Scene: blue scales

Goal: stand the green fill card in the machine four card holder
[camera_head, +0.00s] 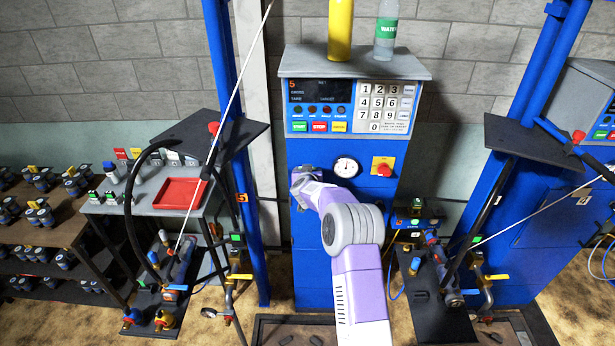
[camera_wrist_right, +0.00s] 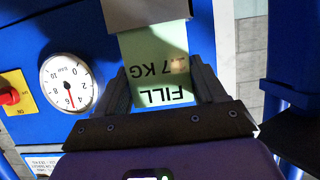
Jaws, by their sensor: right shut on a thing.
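The pale green fill card (camera_wrist_right: 155,68) shows in the right wrist view, its "FILL" and "KG" print upside down. My right gripper (camera_wrist_right: 160,75) is shut on it, a finger at each side. The card's far end meets a grey metal holder (camera_wrist_right: 147,12), which hides that end; I cannot tell how deep it sits. In the head view my right gripper (camera_head: 304,178) is at the blue machine's (camera_head: 350,225) front, left of the gauge, and the card is hidden there. My left gripper is not in view.
A yellow cylinder (camera_head: 341,30) and clear bottle (camera_head: 386,30) stand on the machine top. A red tray (camera_head: 181,194) lies on the left bench. The post's plate (camera_head: 242,198) reads 5.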

